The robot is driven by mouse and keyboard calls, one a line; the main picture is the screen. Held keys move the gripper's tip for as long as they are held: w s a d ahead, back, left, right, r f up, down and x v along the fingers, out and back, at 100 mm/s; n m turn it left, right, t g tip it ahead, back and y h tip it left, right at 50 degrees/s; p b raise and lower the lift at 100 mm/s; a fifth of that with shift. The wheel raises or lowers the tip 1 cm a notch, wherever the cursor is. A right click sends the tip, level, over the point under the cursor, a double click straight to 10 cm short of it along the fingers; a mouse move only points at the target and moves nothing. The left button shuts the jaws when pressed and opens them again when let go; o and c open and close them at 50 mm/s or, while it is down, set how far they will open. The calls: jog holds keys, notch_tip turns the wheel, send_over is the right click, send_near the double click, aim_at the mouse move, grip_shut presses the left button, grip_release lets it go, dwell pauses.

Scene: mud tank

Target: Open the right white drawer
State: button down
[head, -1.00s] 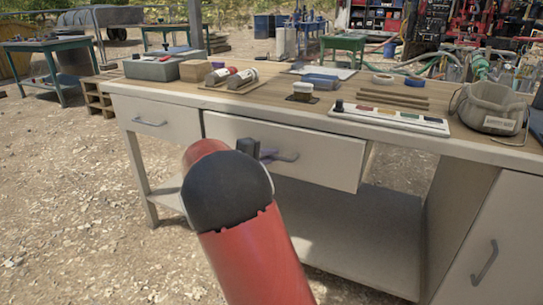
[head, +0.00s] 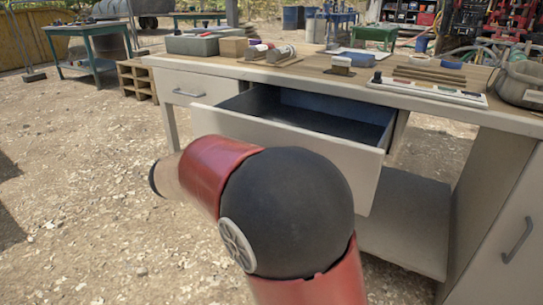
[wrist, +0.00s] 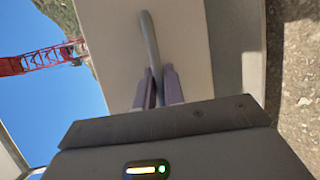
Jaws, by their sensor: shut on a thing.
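The right white drawer (head: 372,174) under the bench top stands pulled well out in the head view, and its dark inside (head: 310,118) looks empty where it shows. My arm hides the lower middle of its front, the handle and my gripper in that view. In the wrist view, my gripper (wrist: 157,88) has its two purple fingers on either side of the grey bar handle (wrist: 150,50), shut on it. The white drawer front (wrist: 185,35) lies behind the handle there.
The left drawer (head: 187,91) is closed. A cabinet door with a handle (head: 517,240) stands at the right, and a low shelf (head: 400,225) is below. The bench top holds a grey box (head: 195,43), a palette strip (head: 425,91) and other items. Gravel ground is clear at the left.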

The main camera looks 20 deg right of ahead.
jog(key=shift+s+a, duration=1.05)
jog(key=shift+a, duration=0.25)
jog(key=c, duration=1.8)
grip_release()
jog(key=v, duration=0.7)
jog(key=shift+s+a, duration=0.1)
jog(key=shift+a, duration=0.3)
